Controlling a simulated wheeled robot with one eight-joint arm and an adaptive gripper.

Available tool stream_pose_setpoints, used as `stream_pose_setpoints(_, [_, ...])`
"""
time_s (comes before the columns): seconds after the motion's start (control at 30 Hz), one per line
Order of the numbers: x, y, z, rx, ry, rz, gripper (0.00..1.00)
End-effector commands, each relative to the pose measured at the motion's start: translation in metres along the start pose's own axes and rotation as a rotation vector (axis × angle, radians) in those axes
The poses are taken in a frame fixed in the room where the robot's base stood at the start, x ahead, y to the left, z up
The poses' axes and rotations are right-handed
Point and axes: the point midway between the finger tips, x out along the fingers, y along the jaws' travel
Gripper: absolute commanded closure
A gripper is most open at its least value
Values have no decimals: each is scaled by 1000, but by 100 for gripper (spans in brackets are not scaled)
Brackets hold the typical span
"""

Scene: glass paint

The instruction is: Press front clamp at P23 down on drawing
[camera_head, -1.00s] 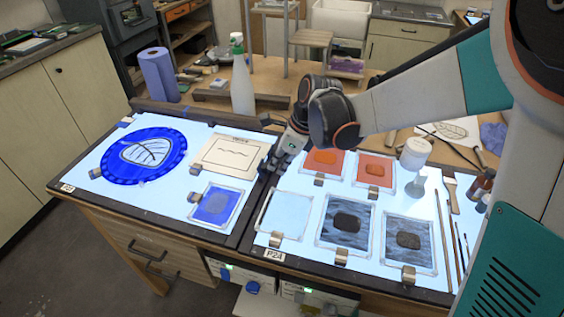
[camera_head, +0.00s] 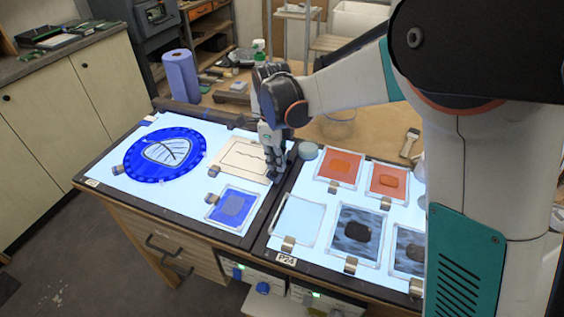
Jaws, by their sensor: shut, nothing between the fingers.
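The drawing (camera_head: 250,157), a cream sheet with a wavy line, lies on the left light table (camera_head: 170,203). A small label (camera_head: 92,182) at that table's front left corner is too small to read. My gripper (camera_head: 273,177) points down, shut and empty, with its fingertips at the drawing's right front corner. They hide that corner and any clamp there; I cannot tell whether they touch anything. A small metal clamp (camera_head: 213,171) sits by the drawing's left front corner. Another clamp (camera_head: 212,199) is at the left edge of the blue glass panel (camera_head: 233,206).
The right light table, labelled P24 (camera_head: 287,259), holds several panels, including an orange one (camera_head: 339,167). A small jar (camera_head: 308,151) stands close right of my gripper. A blue roll (camera_head: 181,76) stands behind.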

Motion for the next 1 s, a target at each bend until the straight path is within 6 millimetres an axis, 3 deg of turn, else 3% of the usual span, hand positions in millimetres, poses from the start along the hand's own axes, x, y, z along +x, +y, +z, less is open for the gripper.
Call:
stream_pose_setpoints(0.57, [1, 0, 8, 1, -1, 0, 100])
stream_pose_setpoints(1.0, [-15, 0, 8, 0, -1, 0, 100])
